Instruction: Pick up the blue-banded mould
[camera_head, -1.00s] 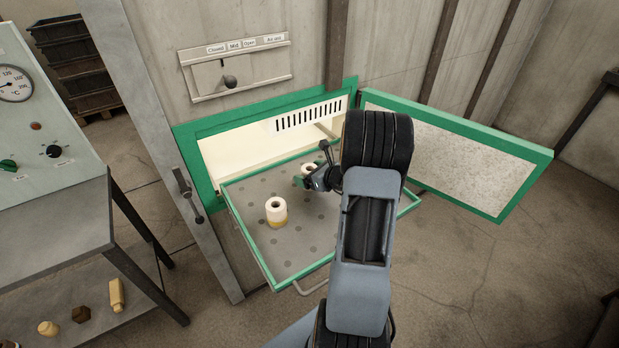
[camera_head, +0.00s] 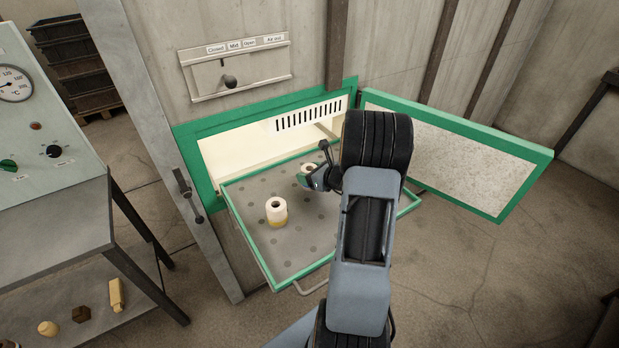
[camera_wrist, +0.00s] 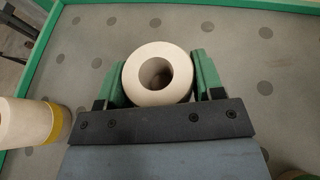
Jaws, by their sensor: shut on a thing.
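My gripper (camera_head: 313,178) is over the far part of the tray and shut on a pale, hollow round mould (camera_wrist: 158,98). In the wrist view, the green fingers of the gripper (camera_wrist: 160,76) press against both sides of it. The mould's open top faces the camera. No coloured band shows on it; its lower side is hidden by the gripper. In the head view the held mould (camera_head: 307,166) is partly covered by my gripper. It appears to be at tray level. A yellow-banded mould (camera_head: 276,212) stands upright apart, nearer the tray's left side; it also shows in the wrist view (camera_wrist: 18,124).
The green-edged perforated tray (camera_head: 255,261) extends from the oven opening (camera_head: 245,160). The open oven door (camera_head: 460,165) stands to the right. A bench with dials is at left.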

